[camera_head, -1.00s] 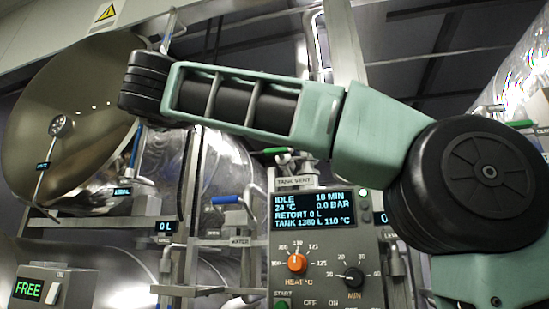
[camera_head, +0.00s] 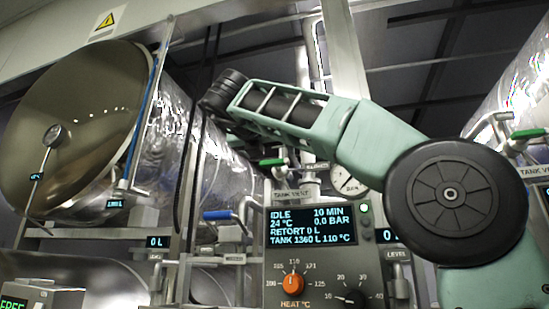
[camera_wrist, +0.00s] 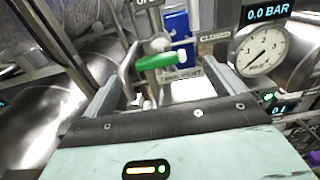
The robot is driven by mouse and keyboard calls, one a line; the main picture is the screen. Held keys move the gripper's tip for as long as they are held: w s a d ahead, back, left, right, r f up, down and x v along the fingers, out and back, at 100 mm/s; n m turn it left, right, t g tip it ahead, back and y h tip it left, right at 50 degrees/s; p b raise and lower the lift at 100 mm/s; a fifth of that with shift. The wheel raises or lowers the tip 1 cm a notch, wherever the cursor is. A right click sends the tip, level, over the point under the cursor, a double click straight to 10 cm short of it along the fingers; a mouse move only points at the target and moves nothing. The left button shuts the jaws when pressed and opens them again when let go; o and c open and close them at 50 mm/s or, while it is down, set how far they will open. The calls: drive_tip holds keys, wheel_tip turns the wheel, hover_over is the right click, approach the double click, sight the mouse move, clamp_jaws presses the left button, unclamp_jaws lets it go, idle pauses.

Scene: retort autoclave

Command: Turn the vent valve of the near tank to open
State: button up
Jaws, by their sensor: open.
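A vent valve with a green lever handle (camera_head: 272,162) stands above the control panel in the head view, over a plate reading TANK VENT (camera_head: 293,194). In the wrist view the green handle (camera_wrist: 157,62) lies roughly crosswise, with the TANK VENT label just below it. A CLOSED sign (camera_wrist: 215,37) is to its right and a partly cut-off OPEN sign (camera_wrist: 147,4) is above left. My gripper (camera_wrist: 163,76) is open, its two fingers on either side of the handle in the picture. I see no contact; the depth gap is unclear. The head view hides my gripper behind my arm.
Another green-handled valve (camera_head: 527,133) with a vent label is at far right. A blue lever (camera_head: 218,214) is left of the control panel (camera_head: 310,250). A pressure gauge (camera_wrist: 257,50) sits close right of my gripper. A large steel vessel (camera_head: 75,130) and pipes crowd the left.

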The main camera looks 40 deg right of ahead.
sight(274, 160)
drive_tip(key=p+x, duration=0.1)
drive_tip(key=x, duration=0.6)
drive_tip(key=shift+w+p, duration=0.1)
drive_tip(key=shift+p, duration=0.2)
drive_tip(key=c, duration=1)
